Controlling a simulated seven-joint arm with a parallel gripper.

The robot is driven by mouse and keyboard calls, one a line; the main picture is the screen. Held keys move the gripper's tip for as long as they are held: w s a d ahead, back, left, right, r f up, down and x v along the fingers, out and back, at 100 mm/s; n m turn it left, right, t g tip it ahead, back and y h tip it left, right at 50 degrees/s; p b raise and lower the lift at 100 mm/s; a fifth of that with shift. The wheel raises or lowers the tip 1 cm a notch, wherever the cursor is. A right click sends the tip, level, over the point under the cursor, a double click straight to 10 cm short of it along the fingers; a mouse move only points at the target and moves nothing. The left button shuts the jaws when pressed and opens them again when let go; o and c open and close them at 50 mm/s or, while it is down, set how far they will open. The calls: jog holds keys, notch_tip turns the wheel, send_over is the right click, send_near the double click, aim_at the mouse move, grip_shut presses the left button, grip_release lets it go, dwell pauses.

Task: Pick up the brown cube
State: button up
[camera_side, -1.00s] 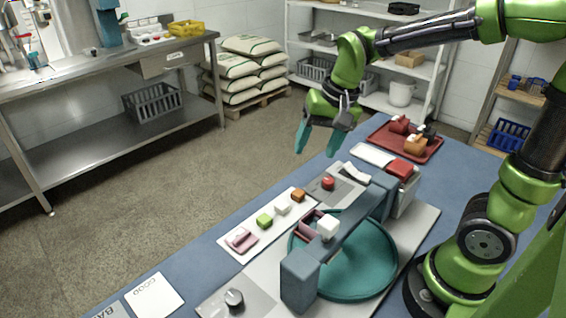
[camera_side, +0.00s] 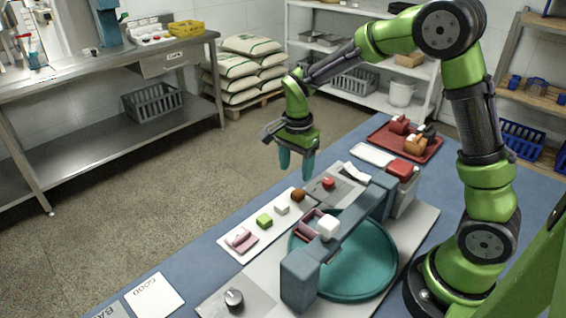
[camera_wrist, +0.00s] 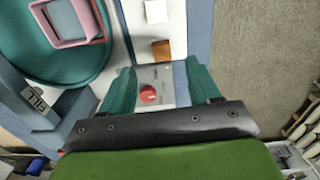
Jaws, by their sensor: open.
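The brown cube (camera_side: 298,195) sits at the far end of a white strip (camera_side: 238,252), in a row with a white cube (camera_side: 282,208) and a green cube (camera_side: 264,221). My gripper (camera_side: 296,172) is open and empty above the brown cube, its teal fingers pointing down. In the wrist view the brown cube (camera_wrist: 161,50) lies just ahead of the open fingers, at the top centre. The white cube (camera_wrist: 156,11) is beyond it.
A red knob (camera_side: 328,184) on a grey panel is close to the brown cube. A red tray (camera_side: 432,153) with items stands at the back right.

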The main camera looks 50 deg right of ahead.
aim_at(295, 195)
notch_tip(295, 195, down, 8)
jog(key=shift+f, duration=0.25)
jog(key=c, duration=1.1)
